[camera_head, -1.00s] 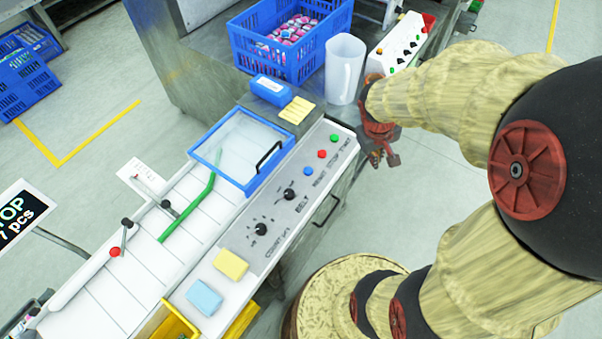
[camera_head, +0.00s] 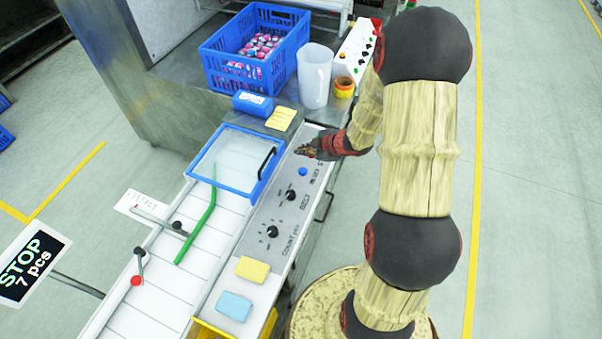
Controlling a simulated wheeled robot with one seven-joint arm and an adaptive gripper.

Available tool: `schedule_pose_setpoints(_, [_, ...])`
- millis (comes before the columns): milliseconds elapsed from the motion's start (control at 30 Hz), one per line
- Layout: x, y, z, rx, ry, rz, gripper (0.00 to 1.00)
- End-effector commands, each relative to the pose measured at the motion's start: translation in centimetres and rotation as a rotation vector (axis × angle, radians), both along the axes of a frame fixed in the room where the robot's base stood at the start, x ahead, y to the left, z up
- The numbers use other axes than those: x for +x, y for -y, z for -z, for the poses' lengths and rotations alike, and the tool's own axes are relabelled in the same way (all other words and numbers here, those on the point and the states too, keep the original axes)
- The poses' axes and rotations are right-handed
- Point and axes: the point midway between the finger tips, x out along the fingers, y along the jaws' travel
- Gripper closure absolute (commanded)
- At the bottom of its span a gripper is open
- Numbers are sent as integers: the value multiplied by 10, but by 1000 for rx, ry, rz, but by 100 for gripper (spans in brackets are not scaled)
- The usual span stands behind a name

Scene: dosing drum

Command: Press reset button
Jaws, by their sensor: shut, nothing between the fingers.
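The control panel (camera_head: 255,215) is a light grey strip with two black knobs and buttons along the conveyor's right side. The blue button (camera_head: 303,171), beside the lettering that read RESET in the earlier view, is uncovered. The red and green buttons are hidden behind my gripper. My gripper (camera_head: 303,151) is shut and empty, over the far end of the panel, just beyond the blue button in the picture. It appears apart from the blue button; its height above the panel is hard to tell.
A blue-framed clear lid (camera_head: 235,160) with a black handle lies left of my gripper. A display (camera_head: 32,262) reads STOP, 7 pcs.

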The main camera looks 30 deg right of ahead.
Motion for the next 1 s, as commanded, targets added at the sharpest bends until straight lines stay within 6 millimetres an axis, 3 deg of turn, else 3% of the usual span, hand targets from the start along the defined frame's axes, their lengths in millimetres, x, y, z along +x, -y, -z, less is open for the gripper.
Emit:
schedule_pose_setpoints(567, [3,-4,-1,6,21,-17,100])
schedule_pose_setpoints(1000, [2,-4,40,6,20,-16,100])
